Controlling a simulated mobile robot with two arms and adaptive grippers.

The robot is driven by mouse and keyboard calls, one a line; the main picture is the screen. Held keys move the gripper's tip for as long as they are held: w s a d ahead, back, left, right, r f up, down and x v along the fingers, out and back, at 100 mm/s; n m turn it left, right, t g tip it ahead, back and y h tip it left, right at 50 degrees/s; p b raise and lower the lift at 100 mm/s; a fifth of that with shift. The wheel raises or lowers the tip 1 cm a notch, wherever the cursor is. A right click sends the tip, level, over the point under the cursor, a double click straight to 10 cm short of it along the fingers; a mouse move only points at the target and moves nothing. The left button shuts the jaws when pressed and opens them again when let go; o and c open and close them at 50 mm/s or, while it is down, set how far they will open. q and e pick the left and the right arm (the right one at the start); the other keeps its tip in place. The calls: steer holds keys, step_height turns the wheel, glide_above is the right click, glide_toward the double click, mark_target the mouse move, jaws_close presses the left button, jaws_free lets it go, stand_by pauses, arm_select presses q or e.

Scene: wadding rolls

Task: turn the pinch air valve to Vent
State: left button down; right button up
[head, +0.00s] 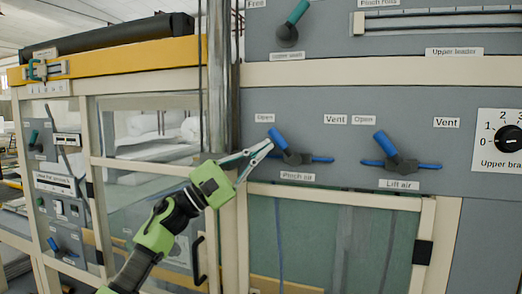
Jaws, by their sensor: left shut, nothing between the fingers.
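The pinch air valve (292,158) sits on the grey panel above its "Pinch air" label (297,176). Its blue lever (277,138) tilts up and to the left, toward the "Open" label (265,118). The "Vent" label (335,119) is up and to the right of the valve. My left gripper (267,147) is shut and empty, its fingertips right at the left side of the lever and valve body. I cannot tell whether they touch. My right gripper is not in view.
A similar lift air valve (400,163) with a blue lever stands to the right. A dial (511,139) is at the far right. A teal-handled lever (291,25) is above. A vertical metal post (219,80) rises left of the valve, and a framed glass door (340,235) is below.

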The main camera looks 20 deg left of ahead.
mark_target(272, 132)
arm_select(q)
steer(key=shift+d+r+m+g+b, duration=0.2)
steer(key=shift+r+m+g+b, duration=0.35)
steer(key=shift+m+g, duration=0.25)
steer(key=shift+r, duration=0.15)
steer(key=d+r+m+g, duration=0.1)
steer(key=d+r+m+y, duration=0.1)
steer(key=r, duration=0.1)
steer(key=shift+s+r+g, duration=0.1)
steer(key=shift+r+g, duration=0.05)
steer(key=shift+g, duration=0.25)
steer(key=shift+s+d+r+m+g+y+p, duration=0.1)
steer(key=shift+d+r+m+g+y+p, duration=0.3)
steer(key=shift+d+m+g+y+p, duration=0.25)
steer(key=shift+d+f+m, duration=0.15)
steer(key=shift+d+m, duration=0.1)
steer(key=shift+d, duration=0.35)
steer(key=shift+d+r+b, duration=0.15)
steer(key=shift+d+b, duration=0.15)
steer(key=shift+d, duration=0.7)
steer(key=shift+d+r+b, duration=0.1)
steer(key=shift+d+b, duration=0.2)
steer(key=shift+d, duration=0.65)
